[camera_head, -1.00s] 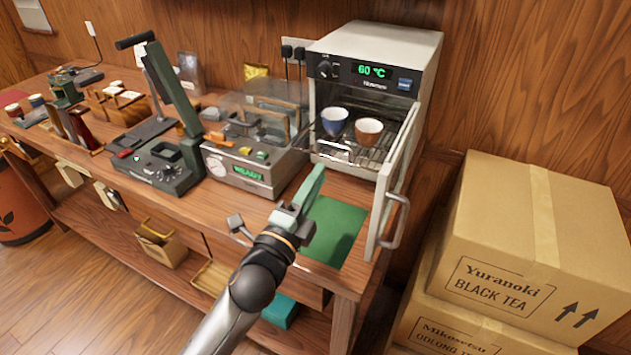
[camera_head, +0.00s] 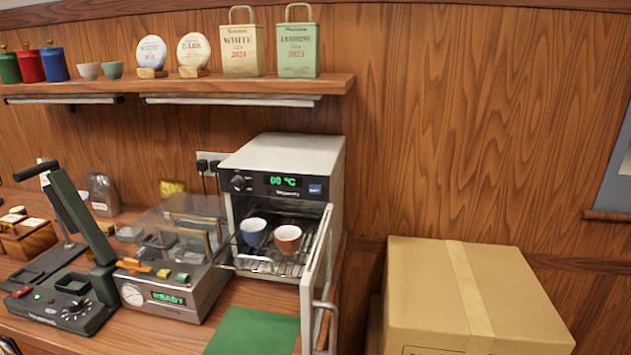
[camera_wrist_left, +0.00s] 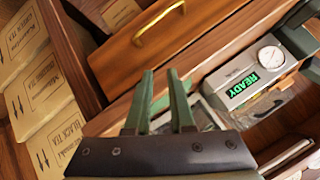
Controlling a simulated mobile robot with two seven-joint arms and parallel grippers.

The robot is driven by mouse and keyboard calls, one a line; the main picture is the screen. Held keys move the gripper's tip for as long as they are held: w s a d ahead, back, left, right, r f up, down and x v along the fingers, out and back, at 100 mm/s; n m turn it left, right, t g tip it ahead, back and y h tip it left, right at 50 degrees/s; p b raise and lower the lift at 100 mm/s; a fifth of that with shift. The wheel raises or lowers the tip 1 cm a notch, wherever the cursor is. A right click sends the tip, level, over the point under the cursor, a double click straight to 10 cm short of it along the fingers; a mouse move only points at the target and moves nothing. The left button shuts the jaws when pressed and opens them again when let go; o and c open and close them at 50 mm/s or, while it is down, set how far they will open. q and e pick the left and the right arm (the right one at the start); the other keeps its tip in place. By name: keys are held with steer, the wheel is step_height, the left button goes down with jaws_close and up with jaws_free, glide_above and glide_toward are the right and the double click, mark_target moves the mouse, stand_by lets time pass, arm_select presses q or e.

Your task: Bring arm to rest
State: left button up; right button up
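My left gripper (camera_wrist_left: 160,76) shows in the left wrist view. Its two green fingers stand apart with a gap between them and nothing held. It points toward a wooden drawer front with a gold handle (camera_wrist_left: 160,22); I cannot tell the distance. No gripper shows in the head view, and my right gripper is not in view.
A warming oven (camera_head: 285,158) with its door (camera_head: 318,275) swung open holds a blue cup (camera_head: 253,231) and a brown cup (camera_head: 287,238). A green mat (camera_head: 253,331), a READY machine (camera_head: 172,297) and a press (camera_head: 66,300) occupy the bench. Cardboard boxes (camera_head: 420,290) stand right.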

arm_select(q)
steer(key=s+f+n+g+h, duration=0.1)
steer(key=s+f+n+g, duration=0.2)
steer(key=s, duration=0.5)
steer(key=s+f+n+g, duration=0.2)
steer(key=s+g, duration=0.2)
steer(key=s, duration=0.4)
steer(key=w+d+f+t+h, duration=0.1)
steer(key=w+d+f+t, duration=0.1)
steer(key=f, duration=0.3)
steer(key=w+d+f+t+h+p, duration=0.1)
steer(key=w+d+f+t, duration=0.1)
steer(key=w+f+t, duration=0.1)
steer(key=shift+w+d+f+t, duration=0.15)
steer(key=shift+d+f+t, duration=0.25)
steer(key=shift+f, duration=0.8)
